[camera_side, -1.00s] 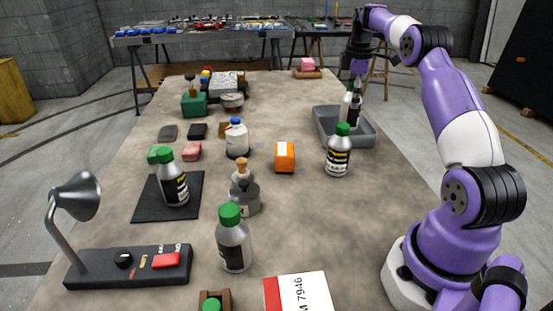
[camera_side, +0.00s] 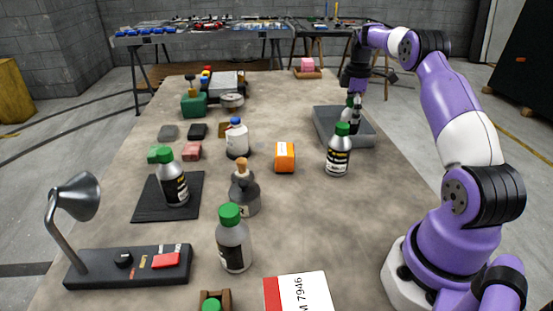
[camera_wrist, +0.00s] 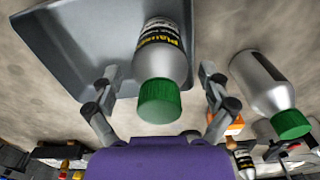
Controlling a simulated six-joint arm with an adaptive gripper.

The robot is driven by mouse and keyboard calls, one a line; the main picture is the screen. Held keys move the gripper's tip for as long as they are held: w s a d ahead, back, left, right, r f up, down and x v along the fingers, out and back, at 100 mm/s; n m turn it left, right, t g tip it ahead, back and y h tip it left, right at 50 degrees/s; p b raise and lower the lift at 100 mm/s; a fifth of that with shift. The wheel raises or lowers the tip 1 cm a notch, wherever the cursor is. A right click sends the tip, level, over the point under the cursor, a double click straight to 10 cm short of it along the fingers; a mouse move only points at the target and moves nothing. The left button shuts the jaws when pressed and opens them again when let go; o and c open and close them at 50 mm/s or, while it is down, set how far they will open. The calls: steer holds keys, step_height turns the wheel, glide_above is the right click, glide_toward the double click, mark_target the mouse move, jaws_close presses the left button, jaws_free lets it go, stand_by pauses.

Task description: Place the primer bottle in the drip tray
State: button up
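The primer bottle (camera_wrist: 162,62), grey with a green cap and a black and yellow label, is inside the grey drip tray (camera_wrist: 72,48). In the side view the bottle (camera_side: 348,117) appears upright in the tray (camera_side: 323,128), partly hidden by my fingers. My gripper (camera_side: 355,100) is above and around it. In the wrist view my gripper's fingers (camera_wrist: 160,72) are spread on either side of the bottle, with a visible gap on each side, so it is open. Contact between the bottle's base and the tray floor is hidden.
A similar green-capped bottle (camera_side: 338,155) stands just outside the tray and shows close by in the wrist view (camera_wrist: 262,85).

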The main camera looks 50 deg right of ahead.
step_height(320, 180, up, 7)
steer(key=shift+f, duration=0.15)
steer(key=shift+a+r, duration=0.1)
steer(key=shift+r, duration=0.45)
steer(key=a+r+m+t, duration=0.1)
steer(key=a+r, duration=0.2)
steer(key=a, duration=0.4)
steer(key=a+r+m+t+h, duration=0.1)
steer(key=a+r, duration=0.2)
steer(key=a, duration=0.3)
steer(key=a+r+m+t, duration=0.1)
steer(key=a+r+m, duration=0.15)
steer(key=a, duration=0.45)
steer(key=s+a+f+m+t, duration=0.1)
steer(key=s+a+f, duration=0.2)
steer(key=s+a, duration=0.2)
steer(key=s+a+f+m+t+y, duration=0.1)
steer(key=s+a+f, duration=0.2)
steer(key=s+a, duration=0.2)
steer(key=shift+s+a+m+t, duration=0.3)
steer(key=shift+s+a+m, duration=0.1)
steer(key=shift+a, duration=0.75)
